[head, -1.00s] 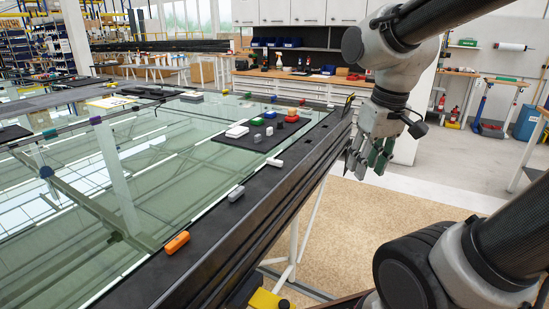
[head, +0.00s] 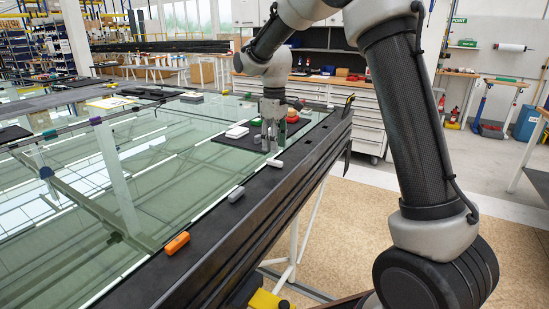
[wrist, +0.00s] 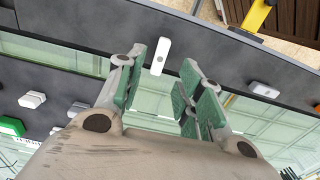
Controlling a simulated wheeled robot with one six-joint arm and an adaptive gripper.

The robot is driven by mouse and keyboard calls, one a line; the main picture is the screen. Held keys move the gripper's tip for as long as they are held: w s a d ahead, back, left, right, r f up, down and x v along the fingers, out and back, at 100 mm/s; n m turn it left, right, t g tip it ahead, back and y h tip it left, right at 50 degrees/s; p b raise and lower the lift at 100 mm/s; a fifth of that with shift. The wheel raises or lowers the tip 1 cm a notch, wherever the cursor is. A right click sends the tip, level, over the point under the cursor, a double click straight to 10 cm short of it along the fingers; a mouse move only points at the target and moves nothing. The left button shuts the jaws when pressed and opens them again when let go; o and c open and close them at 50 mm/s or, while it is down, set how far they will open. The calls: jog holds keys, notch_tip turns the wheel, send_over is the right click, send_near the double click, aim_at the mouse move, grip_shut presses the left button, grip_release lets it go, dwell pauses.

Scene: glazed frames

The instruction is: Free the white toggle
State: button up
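The white toggle (head: 274,162) is a small, rounded bar on the black frame rail, near the edge of the glass. In the wrist view the white toggle (wrist: 160,56) lies beyond the gap between my fingertips, with a dark round spot at one end. My gripper (head: 271,140) hangs just above and behind it in the head view. In the wrist view my gripper (wrist: 160,75) is open, its green-padded fingers spread and nothing between them. I cannot tell the exact height of the fingertips above the rail.
A grey toggle (head: 236,194) and an orange toggle (head: 177,243) sit nearer along the same rail. Behind my gripper, a black mat (head: 227,139) carries several small blocks, including a white one (head: 237,132). The glass pane (head: 150,175) is mostly clear.

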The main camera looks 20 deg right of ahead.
aim_at(275, 160)
notch_tip(275, 160, down, 6)
jog(key=shift+r, duration=0.2)
grip_shut()
